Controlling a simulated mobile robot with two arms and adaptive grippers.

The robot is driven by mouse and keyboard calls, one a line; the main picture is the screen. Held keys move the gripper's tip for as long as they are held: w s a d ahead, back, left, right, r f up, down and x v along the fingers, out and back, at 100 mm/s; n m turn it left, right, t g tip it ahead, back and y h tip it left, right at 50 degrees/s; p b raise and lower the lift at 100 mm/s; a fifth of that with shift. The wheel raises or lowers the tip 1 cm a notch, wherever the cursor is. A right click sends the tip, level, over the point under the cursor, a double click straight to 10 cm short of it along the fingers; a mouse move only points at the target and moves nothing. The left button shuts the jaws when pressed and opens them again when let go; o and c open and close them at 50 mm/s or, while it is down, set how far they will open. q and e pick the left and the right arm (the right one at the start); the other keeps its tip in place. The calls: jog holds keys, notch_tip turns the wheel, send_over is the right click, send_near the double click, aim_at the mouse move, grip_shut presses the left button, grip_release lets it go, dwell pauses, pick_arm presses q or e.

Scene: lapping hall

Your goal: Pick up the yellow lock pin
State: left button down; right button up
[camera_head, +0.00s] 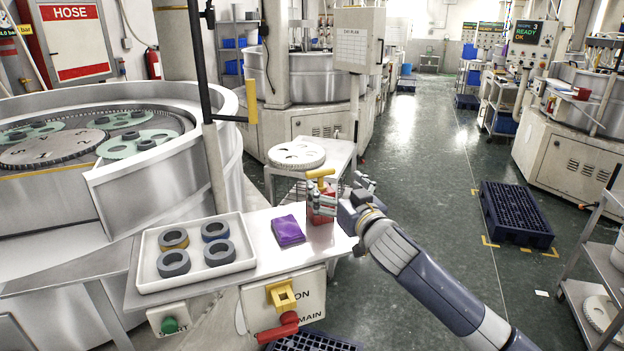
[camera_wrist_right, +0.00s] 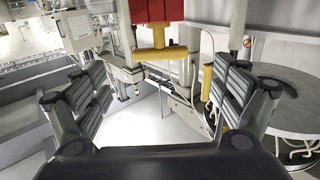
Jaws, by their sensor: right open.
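The yellow lock pin (camera_head: 320,174) shows as a T-shaped handle standing on top of a red block (camera_head: 322,217) at the back right of the small steel table. In the right wrist view the yellow T-handle (camera_wrist_right: 165,53) and the red block (camera_wrist_right: 156,10) are at the top middle, beyond the fingers. My right gripper (camera_head: 341,192) is at the right of the pin and block, partly covering the block. The wrist view shows its two fingers (camera_wrist_right: 163,93) spread wide with nothing between them. My left gripper is out of view.
On the table (camera_head: 262,262), a white tray (camera_head: 141,283) holds several rings, and a purple cloth (camera_head: 289,231) lies beside the block. A control panel with a yellow square piece (camera_head: 281,296) and a red handle (camera_head: 278,331) is on the front. A round plate (camera_head: 297,155) sits on a cart behind.

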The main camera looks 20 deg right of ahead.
aim_at(322, 174)
jog(key=w, duration=0.3)
jog(key=shift+a, duration=0.3)
jog(key=shift+w+f+p, duration=0.1)
jog(key=shift+w+p, duration=0.15)
jog(key=shift+p, duration=0.05)
jog(key=shift+w, duration=0.15)
jog(key=w+p, duration=0.2)
jog(key=w, duration=0.1)
jog(key=shift+w+a, duration=0.15)
jog(key=shift+w, duration=0.1)
jog(key=shift+w+a, duration=0.1)
jog(key=shift+w, duration=0.5)
jog(key=shift+c, duration=1.1)
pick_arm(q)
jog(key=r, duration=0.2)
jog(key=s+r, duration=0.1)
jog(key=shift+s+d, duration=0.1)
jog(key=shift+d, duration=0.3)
pick_arm(e)
jog(key=c, duration=1)
